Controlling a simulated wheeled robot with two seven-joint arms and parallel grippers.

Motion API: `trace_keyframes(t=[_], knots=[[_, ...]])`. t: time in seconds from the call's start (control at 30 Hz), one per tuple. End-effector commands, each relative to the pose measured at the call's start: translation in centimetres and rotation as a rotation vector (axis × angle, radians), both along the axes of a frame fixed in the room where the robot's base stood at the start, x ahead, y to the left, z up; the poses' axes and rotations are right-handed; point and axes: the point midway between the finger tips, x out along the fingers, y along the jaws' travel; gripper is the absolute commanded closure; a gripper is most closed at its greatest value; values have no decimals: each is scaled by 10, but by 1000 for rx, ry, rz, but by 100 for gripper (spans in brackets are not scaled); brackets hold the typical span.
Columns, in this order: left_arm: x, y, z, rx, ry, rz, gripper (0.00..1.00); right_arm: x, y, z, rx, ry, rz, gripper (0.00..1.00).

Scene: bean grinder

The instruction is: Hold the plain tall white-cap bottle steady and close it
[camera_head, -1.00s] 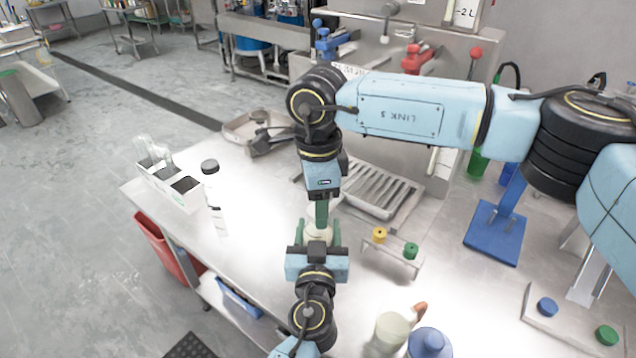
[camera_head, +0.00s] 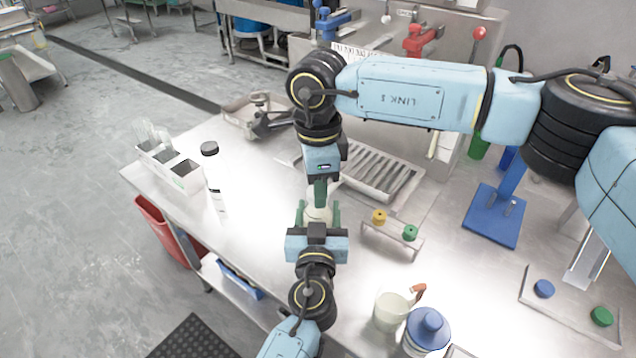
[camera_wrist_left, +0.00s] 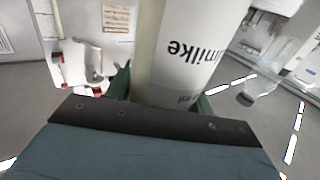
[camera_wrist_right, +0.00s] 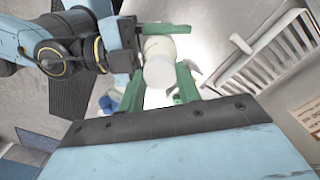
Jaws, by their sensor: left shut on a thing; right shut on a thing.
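The white bottle (camera_head: 318,214) stands upright between my two grippers, mostly hidden by them in the head view. My left gripper (camera_head: 318,218) is shut around its body from the near side. In the left wrist view the bottle (camera_wrist_left: 195,50) fills the middle, with dark lettering on its label. My right gripper (camera_head: 320,192) comes down over the bottle's top and is shut on the white cap (camera_wrist_right: 158,72), which shows between its green fingers in the right wrist view. The cap is in line with the bottle; whether it is fully seated I cannot tell.
A rack with yellow and green caps (camera_head: 392,238) stands just right of the grippers. A pale jug (camera_head: 390,312) and a blue-lidded container (camera_head: 427,328) are at the near right. A black-capped bottle (camera_head: 214,185) and a divided box (camera_head: 175,170) stand left. A ribbed drain tray (camera_head: 375,178) lies behind.

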Motion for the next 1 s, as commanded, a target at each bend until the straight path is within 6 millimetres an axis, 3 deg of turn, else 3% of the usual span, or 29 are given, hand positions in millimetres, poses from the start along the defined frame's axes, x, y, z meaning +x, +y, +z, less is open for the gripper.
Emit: trace_keyframes(t=[0.07, 0.1, 0.27, 0.53, 0.67, 1.0], knots=[[0, 0, 0, 0, 0, 0, 100, 0, 0, 0, 0, 0, 1, 94], [0, 0, 0, 0, 0, 0, 100, 0, 0, 0, 0, 0, 1, 61], [0, 0, 0, 0, 0, 0, 100, 0, 0, 0, 0, 0, 1, 41], [0, 0, 0, 0, 0, 0, 100, 0, 0, 1, 0, 0, 1, 41], [0, 0, 0, 0, 0, 0, 100, 0, 0, 11, 0, -2, 1, 41], [0, 0, 0, 0, 0, 0, 100, 1, 0, 80, 2, -4, 1, 41]])
